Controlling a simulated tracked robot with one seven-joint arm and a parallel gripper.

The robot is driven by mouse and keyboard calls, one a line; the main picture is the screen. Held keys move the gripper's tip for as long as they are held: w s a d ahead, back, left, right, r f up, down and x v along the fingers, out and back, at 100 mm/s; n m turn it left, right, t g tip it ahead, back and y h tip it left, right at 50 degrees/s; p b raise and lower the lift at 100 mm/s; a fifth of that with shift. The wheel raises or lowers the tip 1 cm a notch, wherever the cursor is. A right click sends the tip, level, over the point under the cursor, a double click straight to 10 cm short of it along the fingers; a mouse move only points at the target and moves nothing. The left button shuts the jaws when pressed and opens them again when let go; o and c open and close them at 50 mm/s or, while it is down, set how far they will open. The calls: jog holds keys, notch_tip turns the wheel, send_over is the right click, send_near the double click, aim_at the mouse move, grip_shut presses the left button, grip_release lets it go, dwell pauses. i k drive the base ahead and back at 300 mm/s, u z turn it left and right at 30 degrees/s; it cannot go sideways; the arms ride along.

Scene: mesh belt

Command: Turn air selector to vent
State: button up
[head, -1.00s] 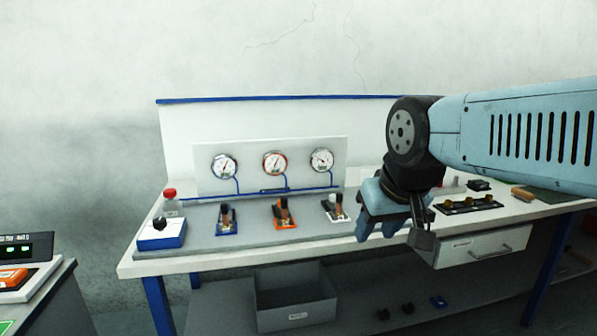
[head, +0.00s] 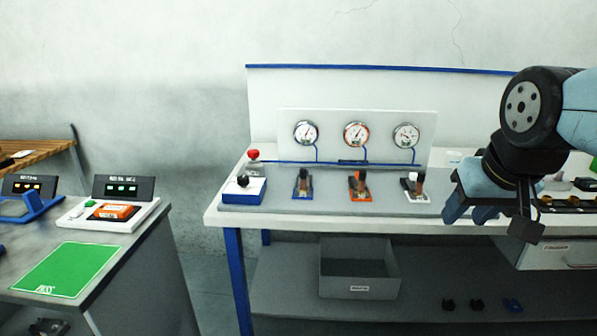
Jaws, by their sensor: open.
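A blue box with a white top (head: 244,192) stands at the left end of the workbench. A black knob (head: 243,181) sits on it; it looks like a selector, but any markings are too small to read. I cannot tell for certain which control is the air selector. My gripper (head: 468,216) is open and empty at the bench's front edge, right of the white unit and well away from the black knob.
Three round gauges (head: 356,134) are on a white panel behind the levers. A red-topped button (head: 253,155) stands behind the blue box. A grey bin (head: 359,270) is on the lower shelf. At left, a grey cabinet carries a green mat (head: 67,270) and an orange device (head: 114,211).

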aim_at(244, 180)
jog(key=u, duration=0.55)
jog(key=i, duration=1)
jog(key=u, duration=0.1)
